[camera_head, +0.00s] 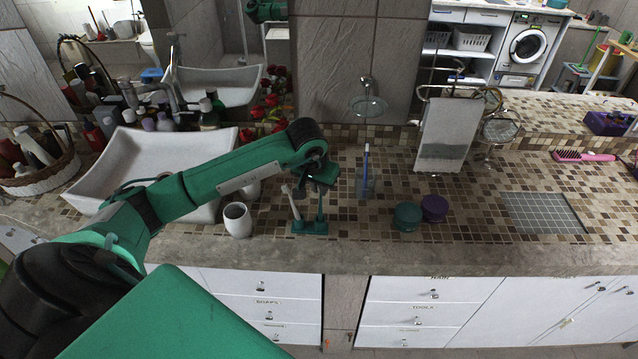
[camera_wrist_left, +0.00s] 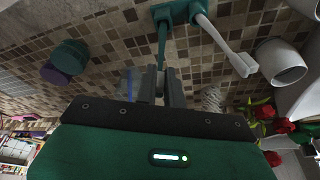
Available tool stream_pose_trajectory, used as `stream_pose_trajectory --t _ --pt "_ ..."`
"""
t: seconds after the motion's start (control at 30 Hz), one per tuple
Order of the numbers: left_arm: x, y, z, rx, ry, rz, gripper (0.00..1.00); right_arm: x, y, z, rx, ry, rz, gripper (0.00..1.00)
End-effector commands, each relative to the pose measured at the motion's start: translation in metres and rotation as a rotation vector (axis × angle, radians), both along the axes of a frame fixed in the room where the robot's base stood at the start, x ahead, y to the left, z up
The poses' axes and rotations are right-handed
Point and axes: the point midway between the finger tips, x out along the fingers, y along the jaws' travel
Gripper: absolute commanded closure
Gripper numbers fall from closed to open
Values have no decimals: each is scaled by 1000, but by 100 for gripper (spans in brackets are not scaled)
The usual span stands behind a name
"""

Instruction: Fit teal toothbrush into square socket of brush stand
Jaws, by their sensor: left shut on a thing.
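The teal brush stand (camera_head: 310,229) sits near the front edge of the tiled counter; it also shows at the top of the wrist view (camera_wrist_left: 180,13). A white toothbrush (camera_head: 292,203) stands tilted in its left part in the head view. My left gripper (camera_head: 321,176) is above the stand's right part, shut on the teal toothbrush (camera_head: 320,208), which also shows in the wrist view (camera_wrist_left: 162,45). The toothbrush is roughly upright and its lower end meets the stand. I cannot tell how deep it sits. The socket is hidden. My right gripper is not in view.
A white cup (camera_head: 237,220) stands left of the stand. A clear holder with a blue toothbrush (camera_head: 366,165) is to the right, then a teal jar (camera_head: 408,216) and a purple jar (camera_head: 434,208). A white sink (camera_head: 150,160) is at left. The front right counter is mostly clear.

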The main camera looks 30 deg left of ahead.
Motion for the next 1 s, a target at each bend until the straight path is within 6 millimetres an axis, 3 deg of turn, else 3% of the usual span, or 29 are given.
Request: stream_pose_trajectory --t 0.3,0.33,0.43,0.87,1.0 --pt "0 0 -4 1 -1 0 100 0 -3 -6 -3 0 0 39" --pt "0 0 -3 1 0 0 86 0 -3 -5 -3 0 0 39" --pt "0 0 -2 1 0 0 68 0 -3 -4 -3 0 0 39" --pt "0 0 5 0 -4 0 68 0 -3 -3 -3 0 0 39" --pt "-8 0 28 4 -8 -1 68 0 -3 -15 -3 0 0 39"
